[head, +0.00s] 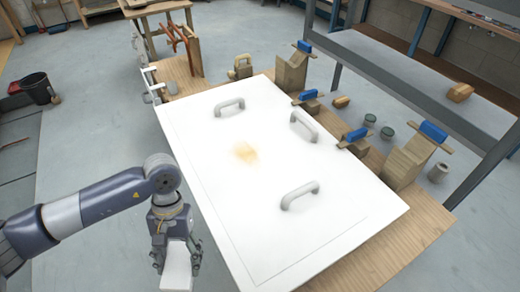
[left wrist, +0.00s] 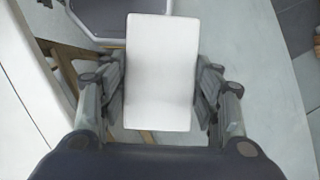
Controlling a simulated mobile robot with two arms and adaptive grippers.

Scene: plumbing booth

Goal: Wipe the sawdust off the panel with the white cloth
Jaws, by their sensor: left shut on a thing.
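The white panel (head: 250,205) lies flat on a wooden table, with several grey handles on top. A tan patch of sawdust (head: 246,153) sits near the panel's middle, between the handles. My left gripper (head: 177,255) is off the panel's left edge in the head view, shut on the white cloth (head: 177,272). The cloth looks like a flat white block and also shows between the fingers in the left wrist view (left wrist: 161,72). It is apart from the sawdust. My right gripper is not in view.
The handles (head: 230,106), (head: 303,126) and (head: 299,195) stand up from the panel. Wooden blocks with blue tops (head: 409,160) and small jars (head: 387,133) line the table's right side. A grey shelf (head: 400,70) stands behind. The panel's front area is clear.

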